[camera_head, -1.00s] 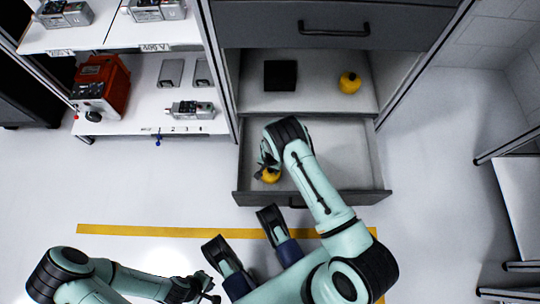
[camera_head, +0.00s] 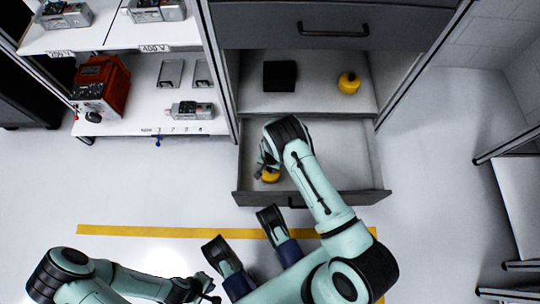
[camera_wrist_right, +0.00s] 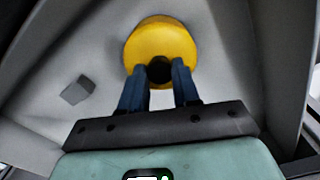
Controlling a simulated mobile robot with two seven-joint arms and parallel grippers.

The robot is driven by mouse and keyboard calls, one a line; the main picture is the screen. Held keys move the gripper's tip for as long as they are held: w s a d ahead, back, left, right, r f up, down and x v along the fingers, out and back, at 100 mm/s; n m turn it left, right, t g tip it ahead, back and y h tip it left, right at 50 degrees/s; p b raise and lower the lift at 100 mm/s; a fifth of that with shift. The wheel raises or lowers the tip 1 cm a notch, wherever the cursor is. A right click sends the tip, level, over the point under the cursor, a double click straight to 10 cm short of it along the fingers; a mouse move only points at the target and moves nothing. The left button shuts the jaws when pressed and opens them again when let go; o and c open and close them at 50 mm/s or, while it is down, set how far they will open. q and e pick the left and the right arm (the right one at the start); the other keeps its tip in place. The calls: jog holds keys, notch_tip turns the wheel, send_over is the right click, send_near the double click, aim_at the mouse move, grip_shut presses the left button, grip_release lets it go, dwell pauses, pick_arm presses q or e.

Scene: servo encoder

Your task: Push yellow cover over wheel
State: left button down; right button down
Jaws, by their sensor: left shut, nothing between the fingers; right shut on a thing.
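A yellow round cover (camera_head: 271,177) with a dark centre is in the open drawer, near its front left, partly hidden by my right arm. My right gripper (camera_head: 264,166) is over it. In the right wrist view, the blue fingers (camera_wrist_right: 160,75) are shut on the dark centre of the yellow cover (camera_wrist_right: 160,42). My left gripper (camera_head: 212,292) is shut and empty at the bottom of the head view, away from the drawer. I cannot make out a wheel separately from the dark centre.
The drawer (camera_head: 350,165) is pulled out and otherwise mostly bare. Above it, a shelf holds a black block (camera_head: 280,75) and another yellow round thing (camera_head: 349,83). A white rack at left holds a red box (camera_head: 100,85) and metal devices.

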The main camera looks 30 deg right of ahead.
jog(key=shift+r+p, duration=1.9)
jog(key=shift+r, duration=1.25)
